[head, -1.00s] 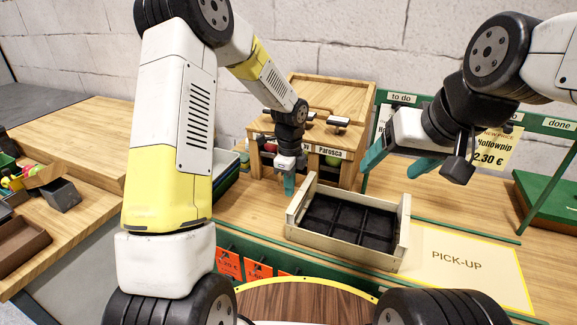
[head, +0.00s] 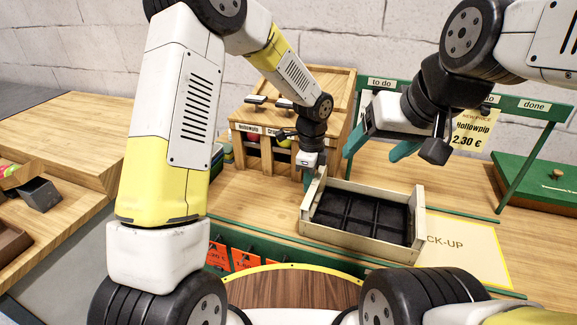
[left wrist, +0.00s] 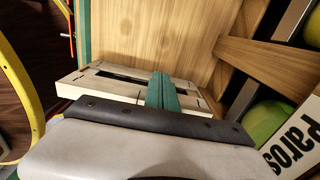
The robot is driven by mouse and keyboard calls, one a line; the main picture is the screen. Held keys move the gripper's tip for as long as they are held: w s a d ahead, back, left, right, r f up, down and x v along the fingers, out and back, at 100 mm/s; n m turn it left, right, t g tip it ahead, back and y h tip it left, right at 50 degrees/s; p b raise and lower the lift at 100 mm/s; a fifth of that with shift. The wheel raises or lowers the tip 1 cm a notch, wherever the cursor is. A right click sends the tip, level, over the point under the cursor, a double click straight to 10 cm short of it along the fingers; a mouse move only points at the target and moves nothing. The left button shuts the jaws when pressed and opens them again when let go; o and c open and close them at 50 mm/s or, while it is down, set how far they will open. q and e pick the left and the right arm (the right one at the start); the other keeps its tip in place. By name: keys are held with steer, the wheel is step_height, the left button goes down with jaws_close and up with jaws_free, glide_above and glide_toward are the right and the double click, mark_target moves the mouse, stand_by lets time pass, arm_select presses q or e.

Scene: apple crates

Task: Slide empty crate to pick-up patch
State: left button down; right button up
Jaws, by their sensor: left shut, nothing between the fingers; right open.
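The empty crate (head: 318,232) is pale wood with a black liner divided into several compartments. It stands on the counter, its right end over the left part of the pick-up patch (head: 478,262), a cream sheet with a yellow border. My left gripper (head: 307,181) is shut and empty, fingers pointing down at the crate's left end wall. In the left wrist view the shut teal fingers (left wrist: 161,92) are right at the crate's end wall (left wrist: 110,90); I cannot tell whether they touch. My right gripper (head: 378,153) is open and empty, above and behind the crate.
A wooden bin (head: 330,85) with apples stands behind the crate. A green rail frame (head: 510,103) with "to do" and "done" labels stands at the back right, near a green board (head: 545,180). Orange price tags (head: 245,259) hang at the front edge. The counter left of the crate is clear.

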arm_select(q)
glide_above(382, 219)
steer(key=shift+s, duration=0.1)
steer(key=shift+a, duration=0.1)
